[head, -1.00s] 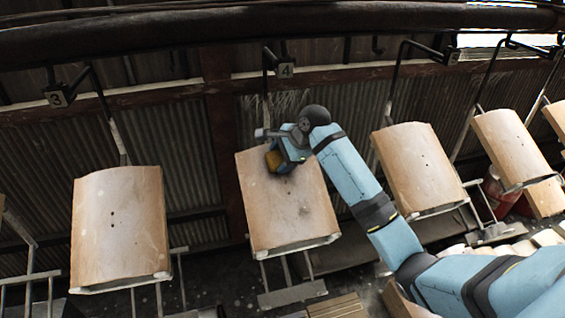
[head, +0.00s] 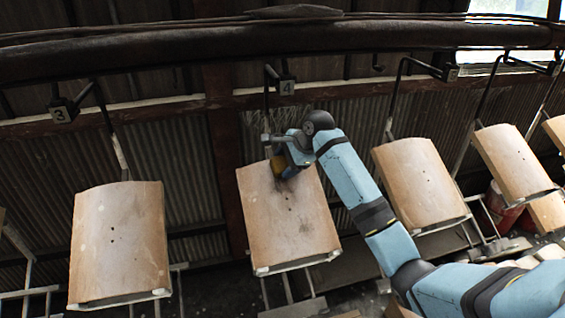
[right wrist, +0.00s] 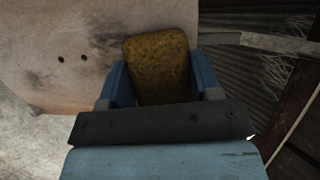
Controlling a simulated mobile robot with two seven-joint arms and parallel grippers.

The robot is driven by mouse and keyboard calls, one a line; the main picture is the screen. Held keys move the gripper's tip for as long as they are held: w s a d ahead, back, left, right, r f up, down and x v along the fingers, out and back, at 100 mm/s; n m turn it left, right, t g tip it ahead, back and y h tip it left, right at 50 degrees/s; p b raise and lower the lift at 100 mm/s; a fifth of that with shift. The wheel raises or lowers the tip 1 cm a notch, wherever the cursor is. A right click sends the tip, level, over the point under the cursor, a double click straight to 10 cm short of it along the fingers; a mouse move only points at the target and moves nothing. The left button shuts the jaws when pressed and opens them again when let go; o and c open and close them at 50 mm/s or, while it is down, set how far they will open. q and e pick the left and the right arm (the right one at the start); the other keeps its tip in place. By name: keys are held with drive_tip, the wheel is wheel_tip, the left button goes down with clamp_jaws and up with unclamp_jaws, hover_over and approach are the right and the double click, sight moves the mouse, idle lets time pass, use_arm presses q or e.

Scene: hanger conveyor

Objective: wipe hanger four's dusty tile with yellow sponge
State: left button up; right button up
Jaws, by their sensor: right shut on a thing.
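Hanger four carries the number plate 4 (head: 287,87) on the overhead rail. Its tan curved tile (head: 285,232) hangs below, with small dark holes and dark dusty smudges near its upper middle. The tile also shows in the right wrist view (right wrist: 50,45), with a dark smudge beside the sponge. My right gripper (head: 281,166) is at the tile's upper part and is shut on the yellow sponge (right wrist: 158,66). The sponge looks dirty and sits over the tile's face; whether it presses on it I cannot tell. In the head view the gripper partly hides the sponge. My left gripper is out of view.
Hanger three's tile (head: 119,243) hangs to the left, apart from tile four. Another tile (head: 419,184) hangs close to the right of my right arm, with more beyond it. A red bucket (head: 503,208) stands at the right. The dark rail (head: 200,55) runs across above.

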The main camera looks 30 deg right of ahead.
sight(299, 246)
drive_tip(key=shift+s+a+f, duration=0.85)
drive_tip(key=shift+s+f, duration=0.85)
drive_tip(key=shift+s, duration=1.45)
drive_tip(key=shift+s+a+f, duration=0.8)
drive_tip(key=shift+s+f, duration=0.95)
drive_tip(key=shift+s, duration=1.45)
drive_tip(key=shift+s+a+f, duration=0.85)
drive_tip(key=shift+s+f, duration=0.85)
drive_tip(key=shift+s, duration=1.45)
drive_tip(key=shift+r, duration=0.15)
drive_tip(key=shift+s+a+r, duration=0.1)
drive_tip(key=shift+s+r, duration=0.15)
drive_tip(key=shift+r, duration=0.4)
drive_tip(key=shift+s+a+r, duration=0.1)
drive_tip(key=shift+s+r, duration=0.25)
drive_tip(key=shift+r, duration=0.3)
drive_tip(key=shift+s+a+r, duration=0.1)
drive_tip(key=shift+s+r, duration=0.25)
drive_tip(key=shift+r, duration=0.3)
drive_tip(key=shift+s+a+r, duration=0.1)
drive_tip(key=shift+s+r, duration=0.25)
drive_tip(key=shift+r, duration=0.3)
drive_tip(key=r, duration=0.1)
drive_tip(key=s+r, duration=0.1)
drive_tip(key=shift+s+a+r, duration=0.15)
drive_tip(key=shift+r, duration=0.2)
